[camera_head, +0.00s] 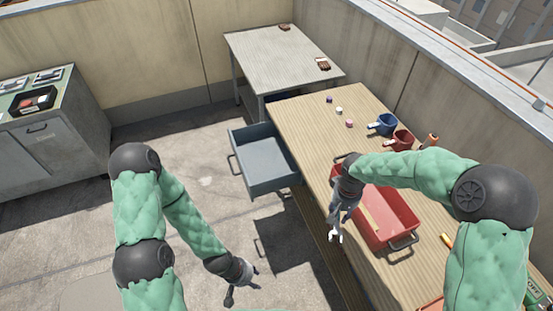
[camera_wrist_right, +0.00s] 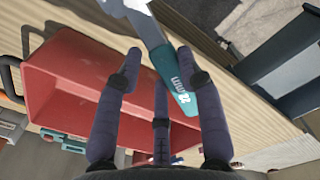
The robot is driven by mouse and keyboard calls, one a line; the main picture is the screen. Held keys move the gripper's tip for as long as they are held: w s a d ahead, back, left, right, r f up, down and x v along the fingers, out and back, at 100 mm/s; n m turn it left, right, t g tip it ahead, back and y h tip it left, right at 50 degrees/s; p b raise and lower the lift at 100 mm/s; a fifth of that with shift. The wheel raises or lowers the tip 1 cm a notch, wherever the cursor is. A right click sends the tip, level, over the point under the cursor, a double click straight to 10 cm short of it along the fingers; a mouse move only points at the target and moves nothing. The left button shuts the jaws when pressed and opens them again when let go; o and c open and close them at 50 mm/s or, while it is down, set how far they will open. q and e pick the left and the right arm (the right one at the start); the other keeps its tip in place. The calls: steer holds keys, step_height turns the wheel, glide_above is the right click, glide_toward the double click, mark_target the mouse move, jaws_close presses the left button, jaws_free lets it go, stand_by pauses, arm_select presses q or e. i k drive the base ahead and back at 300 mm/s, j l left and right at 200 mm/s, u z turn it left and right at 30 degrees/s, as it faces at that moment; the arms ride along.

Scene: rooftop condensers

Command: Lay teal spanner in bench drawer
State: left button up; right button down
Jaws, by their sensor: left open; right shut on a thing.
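The teal spanner (camera_wrist_right: 175,72) is between the fingers of my right gripper (camera_wrist_right: 159,68) in the right wrist view. Its teal handle carries white lettering and its pale jaw end points up out of the frame. In the head view my right gripper (camera_head: 337,216) is over the bench's near edge beside the red tray, with the pale spanner end (camera_head: 335,236) below it. The grey-blue bench drawer (camera_head: 264,163) is pulled open to the left and looks empty. It also shows in the right wrist view (camera_wrist_right: 285,62). My left gripper (camera_head: 243,283) is open and empty, low over the floor.
The red tray (camera_head: 407,216) stands on the wooden bench (camera_head: 305,122). Blue (camera_head: 385,124) and red (camera_head: 402,139) mugs and small caps stand farther back. A second table (camera_head: 272,53) stands behind. A grey cabinet (camera_head: 45,140) is at left. Floor between is clear.

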mark_target(271, 160)
steer(key=i+j+z, duration=0.1)
steer(key=i+j, duration=0.35)
steer(key=j, duration=0.2)
steer(key=i+j+z, duration=0.15)
steer(key=i+j, duration=0.25)
steer(key=j, duration=0.25)
steer(key=i+j+z, duration=0.25)
steer(key=i+j, duration=0.15)
steer(key=j, duration=0.3)
